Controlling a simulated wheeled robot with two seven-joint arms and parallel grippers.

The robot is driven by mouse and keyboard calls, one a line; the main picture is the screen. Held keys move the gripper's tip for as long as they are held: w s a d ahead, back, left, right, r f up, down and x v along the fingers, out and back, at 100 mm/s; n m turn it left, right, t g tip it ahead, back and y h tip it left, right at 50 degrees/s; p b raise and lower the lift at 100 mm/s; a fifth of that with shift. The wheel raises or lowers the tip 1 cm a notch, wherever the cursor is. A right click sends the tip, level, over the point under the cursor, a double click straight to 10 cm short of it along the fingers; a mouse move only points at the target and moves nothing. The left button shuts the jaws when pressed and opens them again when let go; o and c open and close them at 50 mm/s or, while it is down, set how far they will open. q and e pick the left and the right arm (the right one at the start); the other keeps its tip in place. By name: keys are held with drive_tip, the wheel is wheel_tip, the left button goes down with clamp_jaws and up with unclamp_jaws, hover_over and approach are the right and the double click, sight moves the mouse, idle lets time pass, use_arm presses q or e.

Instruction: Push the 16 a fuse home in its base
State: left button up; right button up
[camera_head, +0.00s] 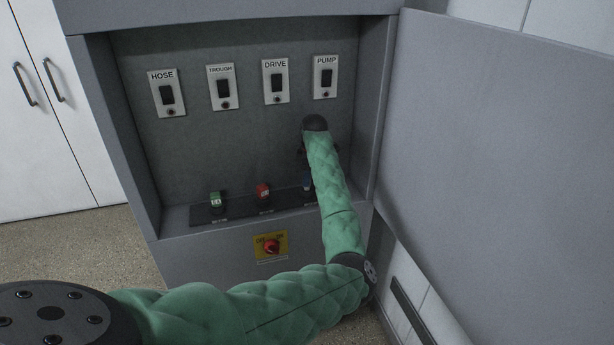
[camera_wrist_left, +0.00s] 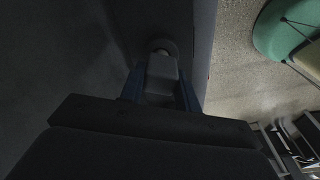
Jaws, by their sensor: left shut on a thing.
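My left gripper (camera_head: 307,182) reaches down into the cabinet at the right end of the fuse row, and my forearm hides most of it. In the left wrist view my left gripper (camera_wrist_left: 161,92) has its dark blue fingers shut on both sides of a grey block (camera_wrist_left: 162,74), which looks like the 16 A fuse. A round, dark fitting, likely its base (camera_wrist_left: 163,47), shows just beyond the block. I cannot tell how deep the fuse sits in it. No writing on the held fuse is readable. My right gripper is not in view.
A green fuse (camera_head: 217,200) and a red fuse (camera_head: 263,192) stand on the dark strip (camera_head: 238,207) left of my gripper. Switches hang above, including PUMP (camera_head: 325,77). A red knob (camera_head: 271,246) is on the front. The cabinet door (camera_head: 500,150) stands open at right.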

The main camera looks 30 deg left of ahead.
use_arm(q)
drive_tip(key=shift+f+b, duration=0.35)
drive_tip(key=shift+f, duration=0.45)
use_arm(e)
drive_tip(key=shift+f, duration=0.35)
use_arm(q)
drive_tip(key=o, duration=1.1)
drive_tip(key=shift+c, duration=0.2)
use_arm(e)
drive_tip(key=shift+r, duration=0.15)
use_arm(q)
drive_tip(key=r, duration=0.2)
drive_tip(key=r+b, duration=0.1)
drive_tip(key=r, duration=0.2)
drive_tip(key=r+b, duration=0.1)
drive_tip(key=r, duration=0.1)
drive_tip(key=shift+w+d+r, duration=0.25)
drive_tip(key=shift+d+r, duration=0.15)
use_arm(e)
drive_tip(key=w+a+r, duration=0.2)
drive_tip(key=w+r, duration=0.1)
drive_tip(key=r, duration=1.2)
